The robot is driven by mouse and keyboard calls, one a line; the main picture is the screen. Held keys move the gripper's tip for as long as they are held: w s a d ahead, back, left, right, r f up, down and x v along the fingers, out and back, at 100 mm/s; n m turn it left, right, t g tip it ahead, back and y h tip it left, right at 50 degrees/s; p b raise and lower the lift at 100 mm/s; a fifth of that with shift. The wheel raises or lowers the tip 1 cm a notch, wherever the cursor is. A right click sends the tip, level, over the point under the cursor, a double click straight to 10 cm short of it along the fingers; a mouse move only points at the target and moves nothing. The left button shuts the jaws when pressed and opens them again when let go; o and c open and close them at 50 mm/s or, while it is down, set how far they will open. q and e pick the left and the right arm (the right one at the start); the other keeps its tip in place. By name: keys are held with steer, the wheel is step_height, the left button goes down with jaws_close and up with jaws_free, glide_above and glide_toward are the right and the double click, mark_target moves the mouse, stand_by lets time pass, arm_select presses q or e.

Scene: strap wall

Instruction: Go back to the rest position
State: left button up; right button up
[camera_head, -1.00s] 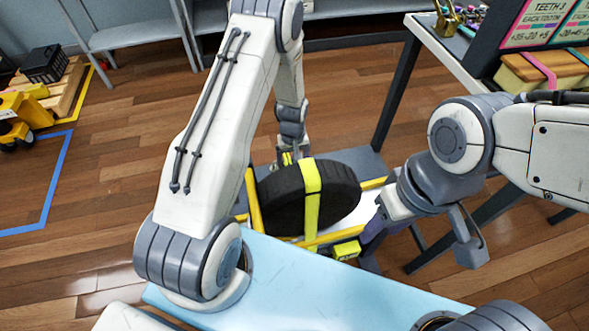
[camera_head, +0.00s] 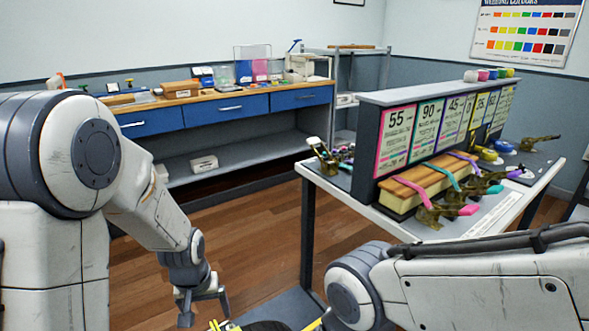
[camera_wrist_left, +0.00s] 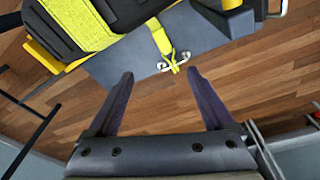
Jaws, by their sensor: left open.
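My left gripper (camera_head: 204,307) hangs low at the bottom of the head view, fingers apart. In the left wrist view its two dark fingers (camera_wrist_left: 160,73) are spread with nothing between them but floor. A yellow webbing strap (camera_wrist_left: 160,38) with a metal hook lies just beyond the fingertips, apart from them. The black wheel (camera_wrist_left: 60,30) with a broad yellow strap over it is at the upper left of that view. In the head view only the wheel's top edge (camera_head: 265,326) shows. My right arm (camera_head: 480,280) crosses the lower right; its gripper is out of frame.
A table (camera_head: 330,180) with labelled boards (camera_head: 430,130), buckles and coloured straps stands close on the right. A workbench with blue drawers (camera_head: 230,108) runs along the back wall. Wooden floor (camera_head: 255,240) lies open between them.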

arm_select(q)
steer(key=s+r+m, duration=0.2)
steer(key=s+r, duration=0.3)
steer(key=s, duration=0.1)
steer(key=s+d+r+m+g+h, duration=0.1)
steer(key=s+d+r+m, duration=0.25)
steer(key=s+d, duration=0.35)
steer(key=s+d+r+m+g, duration=0.1)
steer(key=s+d+r+m, duration=0.25)
steer(key=s+d, duration=0.4)
step_height(320, 180, up, 18)
steer(key=p, duration=1.9)
steer(key=shift+w+m, duration=0.3)
